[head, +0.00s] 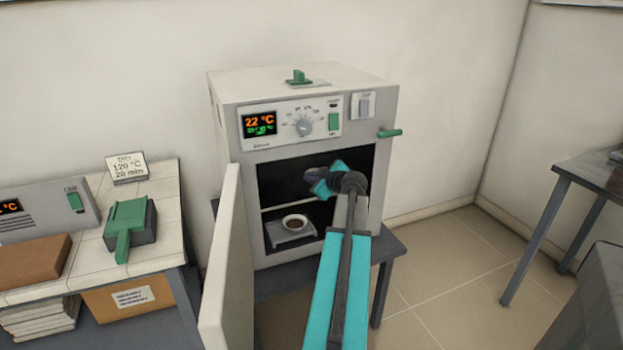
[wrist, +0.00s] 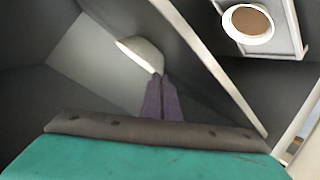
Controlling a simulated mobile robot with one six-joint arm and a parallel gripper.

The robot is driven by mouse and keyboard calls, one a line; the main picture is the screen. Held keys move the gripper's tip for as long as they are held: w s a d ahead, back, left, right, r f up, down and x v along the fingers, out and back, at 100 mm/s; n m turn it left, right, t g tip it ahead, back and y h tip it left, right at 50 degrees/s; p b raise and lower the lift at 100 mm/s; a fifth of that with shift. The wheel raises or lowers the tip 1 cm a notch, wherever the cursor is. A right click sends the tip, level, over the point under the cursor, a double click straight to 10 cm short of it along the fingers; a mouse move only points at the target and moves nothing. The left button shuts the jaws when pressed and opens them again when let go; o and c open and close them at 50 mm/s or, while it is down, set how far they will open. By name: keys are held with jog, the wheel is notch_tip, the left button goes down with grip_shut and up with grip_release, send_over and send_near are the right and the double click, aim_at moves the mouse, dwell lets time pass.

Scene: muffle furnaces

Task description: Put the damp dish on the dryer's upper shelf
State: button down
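The dryer (head: 230,115) stands open, its door (head: 228,265) swung out to the left. My gripper (head: 313,176) is inside its upper space, above the shelf (head: 272,208). In the wrist view, the purple fingers (wrist: 162,92) are close together at the rim of a pale dish (wrist: 142,52) and appear shut on it. Whether the dish touches the shelf (wrist: 215,65) cannot be told. The head view hides this dish behind my gripper. Another white dish with brown contents (head: 294,222) sits on a small stand (head: 283,237) below the shelf; it also shows in the wrist view (wrist: 248,22).
A green handle (head: 390,133) sticks out at the dryer's right. The left bench holds a green-and-grey device (head: 130,225), a brown block (head: 35,258) and a card reading 120 °C, 20 min (head: 127,168). A grey table (head: 597,168) stands at right, with open floor between.

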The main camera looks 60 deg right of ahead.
jog(key=shift+f, duration=0.15)
jog(key=c, duration=2)
grip_release()
jog(key=shift+s+r, duration=0.1)
jog(key=shift+r, duration=0.1)
jog(key=v, duration=1.1)
jog(key=shift+s+a+r+b, duration=0.15)
jog(key=shift+s+a+b, duration=0.1)
jog(key=shift+s+b, duration=0.05)
jog(key=shift+s, duration=0.1)
